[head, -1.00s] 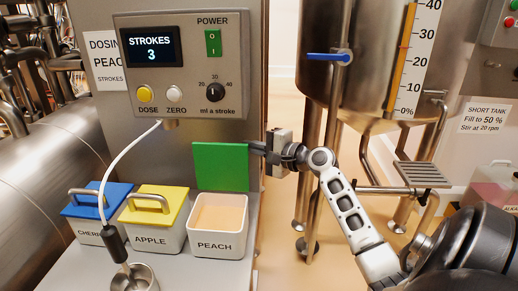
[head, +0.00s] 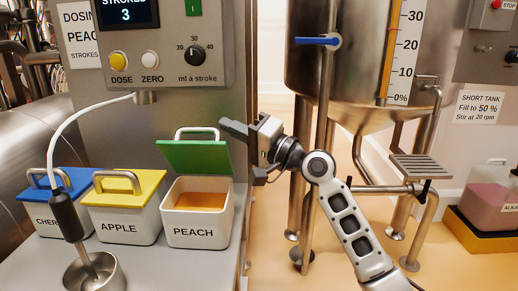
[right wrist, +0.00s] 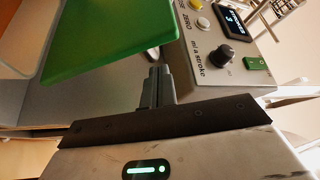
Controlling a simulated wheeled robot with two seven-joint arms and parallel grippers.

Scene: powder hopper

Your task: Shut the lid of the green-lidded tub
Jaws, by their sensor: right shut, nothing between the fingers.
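The green lid (head: 193,157) stands partly open over the back of the white PEACH tub (head: 196,235), tilted forward, with its metal handle (head: 197,132) showing behind its upper edge. Orange powder (head: 201,200) shows inside the tub. My right gripper (head: 222,124) is shut and empty, just right of and above the lid's upper right corner; I cannot tell if it touches. In the right wrist view, its closed fingers (right wrist: 156,84) point at the space beside the green lid (right wrist: 110,50). My left gripper is out of view.
A yellow-lidded APPLE tub (head: 125,225) and a blue-lidded tub (head: 48,225) stand to the left. The dosing panel (head: 160,75) is behind and above. A metal cup (head: 115,270) with a hose nozzle (head: 66,215) is at front left. A steel tank (head: 340,80) stands to the right.

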